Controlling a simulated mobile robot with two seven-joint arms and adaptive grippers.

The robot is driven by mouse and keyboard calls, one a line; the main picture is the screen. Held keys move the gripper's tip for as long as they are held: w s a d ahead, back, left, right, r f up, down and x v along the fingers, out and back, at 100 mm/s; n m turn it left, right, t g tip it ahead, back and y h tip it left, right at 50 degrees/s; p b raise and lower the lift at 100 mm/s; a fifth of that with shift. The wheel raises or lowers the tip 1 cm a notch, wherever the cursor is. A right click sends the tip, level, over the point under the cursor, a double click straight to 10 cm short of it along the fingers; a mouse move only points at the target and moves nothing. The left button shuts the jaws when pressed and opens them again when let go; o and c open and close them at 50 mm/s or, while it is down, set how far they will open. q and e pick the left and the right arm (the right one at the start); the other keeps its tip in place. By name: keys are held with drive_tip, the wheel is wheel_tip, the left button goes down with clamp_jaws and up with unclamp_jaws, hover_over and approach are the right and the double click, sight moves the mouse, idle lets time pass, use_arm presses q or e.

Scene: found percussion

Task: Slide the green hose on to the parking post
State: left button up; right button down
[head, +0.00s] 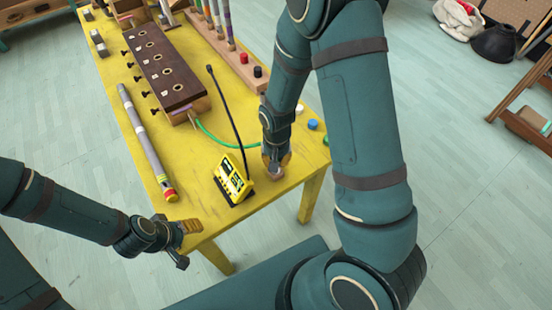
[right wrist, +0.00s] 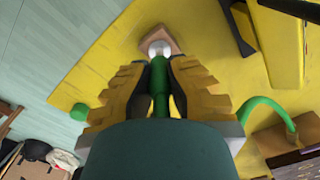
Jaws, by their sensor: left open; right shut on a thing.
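The green hose (head: 215,137) runs from the dark wooden box over the table to my right gripper (head: 275,158). In the right wrist view, my right gripper (right wrist: 159,85) is shut on the green hose (right wrist: 159,73) near its end, and the hose also curves at the right. The parking post (right wrist: 159,46), pale and shiny, stands on a small wooden base (right wrist: 147,22) straight ahead of the hose end. The hose end meets the post in the picture; I cannot tell whether it is around it. My left gripper (head: 184,240) is open and empty by the table's near edge.
A yellow device (head: 233,178) with a thin black rod stands left of my right gripper. A grey tube (head: 145,140) lies along the left of the yellow table (head: 190,205). The dark wooden box (head: 165,70) is farther back. Blue (head: 313,124) and white caps lie at the right edge.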

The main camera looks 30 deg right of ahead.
use_arm(q)
drive_tip(key=shift+f+b, duration=0.45)
use_arm(e)
drive_tip(key=shift+f, duration=0.55)
use_arm(q)
drive_tip(key=shift+s+f+b, duration=0.1)
drive_tip(key=shift+f+b, duration=0.55)
drive_tip(key=shift+b, duration=0.1)
use_arm(e)
drive_tip(key=shift+s+f, duration=0.25)
drive_tip(key=shift+f, duration=0.6)
use_arm(q)
drive_tip(key=shift+r, duration=0.15)
use_arm(e)
drive_tip(key=shift+d+r, duration=0.1)
drive_tip(key=shift+r, duration=0.05)
use_arm(q)
drive_tip(key=shift+a+r+p, duration=0.15)
drive_tip(key=shift+r+p, duration=0.2)
drive_tip(key=shift+p, duration=0.3)
use_arm(e)
drive_tip(key=shift+w+r, duration=0.1)
drive_tip(key=shift+r, duration=0.55)
use_arm(q)
drive_tip(key=shift+r, duration=0.25)
use_arm(e)
drive_tip(key=shift+w+r, duration=0.1)
drive_tip(key=shift+w, duration=0.05)
